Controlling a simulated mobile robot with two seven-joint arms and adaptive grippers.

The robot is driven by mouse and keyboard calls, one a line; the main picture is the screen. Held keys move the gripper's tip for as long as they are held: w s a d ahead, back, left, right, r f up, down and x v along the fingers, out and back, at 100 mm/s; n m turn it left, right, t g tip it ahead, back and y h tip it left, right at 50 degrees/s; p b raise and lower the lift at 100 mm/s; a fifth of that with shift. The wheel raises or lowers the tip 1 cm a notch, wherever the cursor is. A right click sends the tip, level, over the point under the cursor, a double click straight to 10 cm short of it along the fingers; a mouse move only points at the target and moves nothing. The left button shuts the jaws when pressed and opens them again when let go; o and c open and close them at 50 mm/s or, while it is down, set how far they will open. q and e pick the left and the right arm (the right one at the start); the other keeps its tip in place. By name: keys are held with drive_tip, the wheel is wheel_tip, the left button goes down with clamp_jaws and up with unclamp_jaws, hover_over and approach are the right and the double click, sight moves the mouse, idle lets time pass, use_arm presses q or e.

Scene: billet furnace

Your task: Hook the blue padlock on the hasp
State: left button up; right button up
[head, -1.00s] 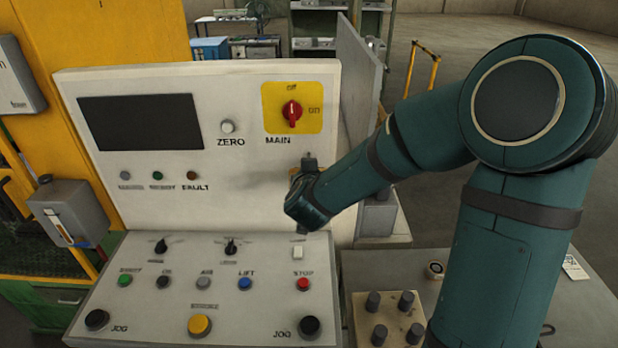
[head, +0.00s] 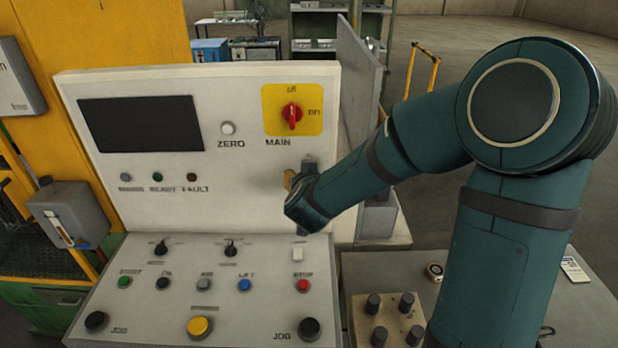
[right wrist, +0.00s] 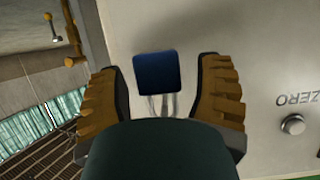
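The blue padlock (right wrist: 156,73) shows in the right wrist view, with its pale metal shackle (right wrist: 158,104) partly visible below it in the picture. In the head view the padlock is hidden by my right gripper (head: 297,180), which is at the right part of the white panel face, below the MAIN switch. My right gripper is open in the right wrist view (right wrist: 164,75), one yellow-brown padded finger on each side of the padlock, with gaps between. I cannot make out the hasp, so I cannot tell whether the shackle is on it. My left gripper is not in view.
The white panel (head: 235,180) carries a red MAIN switch (head: 292,113) on a yellow plate. Several buttons cover the sloped desk (head: 190,285) below. A grey table (head: 500,290) with a pegged block (head: 392,335) stands at right. A grey plate (head: 357,85) stands behind the panel's right edge.

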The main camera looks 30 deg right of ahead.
drive_tip(key=v, duration=0.7)
drive_tip(key=shift+s+r, duration=0.15)
drive_tip(key=shift+s, duration=0.1)
drive_tip(key=shift+a, duration=0.15)
